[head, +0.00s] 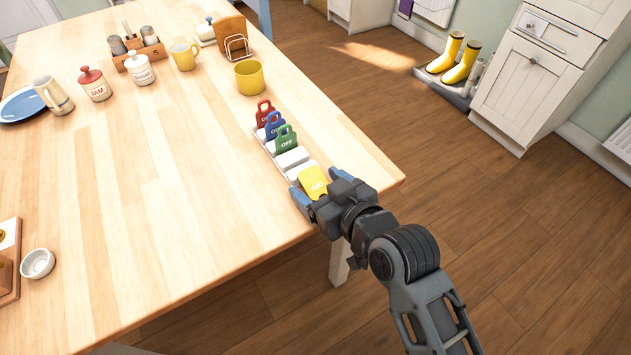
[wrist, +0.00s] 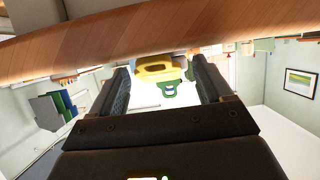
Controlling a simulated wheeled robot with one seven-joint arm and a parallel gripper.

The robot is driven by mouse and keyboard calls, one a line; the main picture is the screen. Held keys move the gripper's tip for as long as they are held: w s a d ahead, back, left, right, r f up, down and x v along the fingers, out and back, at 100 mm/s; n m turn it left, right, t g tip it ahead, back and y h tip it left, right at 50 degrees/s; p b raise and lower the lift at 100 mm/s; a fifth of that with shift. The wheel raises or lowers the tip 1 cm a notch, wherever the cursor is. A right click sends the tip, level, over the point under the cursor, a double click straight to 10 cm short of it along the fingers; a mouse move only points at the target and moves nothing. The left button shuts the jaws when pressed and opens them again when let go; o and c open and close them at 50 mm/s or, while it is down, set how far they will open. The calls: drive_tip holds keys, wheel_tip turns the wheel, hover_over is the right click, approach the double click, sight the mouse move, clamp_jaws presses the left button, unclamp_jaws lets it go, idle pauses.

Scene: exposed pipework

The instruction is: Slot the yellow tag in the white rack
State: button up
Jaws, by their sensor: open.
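The white rack (head: 279,158) lies along the right side of the wooden table. Red (head: 264,113), blue (head: 273,126) and green (head: 286,140) tags stand in its far part, handles up. An empty white stretch shows between the green tag and the yellow tag (head: 313,183). The yellow tag is at the rack's near end; I cannot tell whether its foot sits fully in a slot. My gripper (head: 319,187) is open, with a finger on either side of the yellow tag. The wrist view shows the yellow tag (wrist: 158,69) between the fingertips, with the green tag (wrist: 170,90) beyond.
A yellow pot (head: 249,78) stands beyond the rack, near a toast rack (head: 237,46) and a yellow mug (head: 184,56). Jars and a jug stand at the far left. A small white bowl (head: 38,263) is at the near left. The table's middle is clear.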

drive_tip(key=shift+c, duration=0.4)
drive_tip(key=c, duration=1.1)
drive_tip(key=shift+o, duration=0.2)
drive_tip(key=shift+r, duration=0.1)
